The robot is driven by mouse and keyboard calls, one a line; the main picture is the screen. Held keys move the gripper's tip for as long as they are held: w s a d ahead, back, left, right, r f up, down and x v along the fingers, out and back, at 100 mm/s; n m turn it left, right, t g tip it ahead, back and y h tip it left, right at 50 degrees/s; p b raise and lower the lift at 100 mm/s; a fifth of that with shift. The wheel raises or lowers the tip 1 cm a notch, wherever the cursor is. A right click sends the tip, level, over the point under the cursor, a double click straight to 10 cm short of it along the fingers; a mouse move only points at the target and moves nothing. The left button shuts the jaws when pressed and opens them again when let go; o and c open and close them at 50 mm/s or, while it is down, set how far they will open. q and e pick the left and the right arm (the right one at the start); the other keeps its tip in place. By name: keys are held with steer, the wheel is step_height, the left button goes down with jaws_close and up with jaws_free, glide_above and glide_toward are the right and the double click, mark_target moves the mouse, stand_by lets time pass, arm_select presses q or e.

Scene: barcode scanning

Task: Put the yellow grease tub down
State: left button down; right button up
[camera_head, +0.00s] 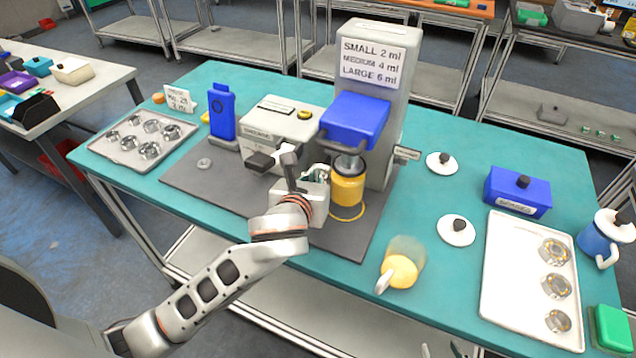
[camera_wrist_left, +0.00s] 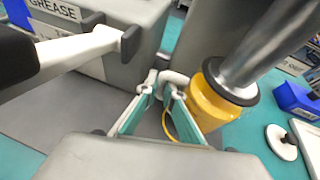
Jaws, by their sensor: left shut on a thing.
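The yellow grease tub (camera_head: 348,190) is under the blue head (camera_head: 354,120) of the tall grey dispenser, with the metal nozzle (camera_wrist_left: 262,50) at its dark-rimmed top. A yellow ring (camera_head: 347,214) on the dark mat shows just below the tub; I cannot tell if the tub touches the mat. My left gripper (camera_head: 318,174) is at the tub's left side. In the left wrist view its fingers (camera_wrist_left: 160,98) are closed on the tub's pale handle (camera_wrist_left: 174,78). At the bottom edge of the head view, two tips of my right gripper (camera_head: 440,350) show apart, with nothing between them.
A grey box (camera_head: 280,122) and a blue bottle-shaped device (camera_head: 222,112) stand left of the dispenser. A pale jug with yellow contents (camera_head: 402,268) stands at the front. White lids (camera_head: 456,230), a blue box (camera_head: 517,192) and a white tray (camera_head: 510,290) lie right.

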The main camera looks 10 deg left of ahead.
arm_select(q)
steer(key=shift+w+f, duration=0.15)
steer(key=shift+f, duration=1.55)
steer(key=shift+f, duration=0.15)
steer(key=c, duration=2.5)
jaws_free()
steer(key=v, duration=1.2)
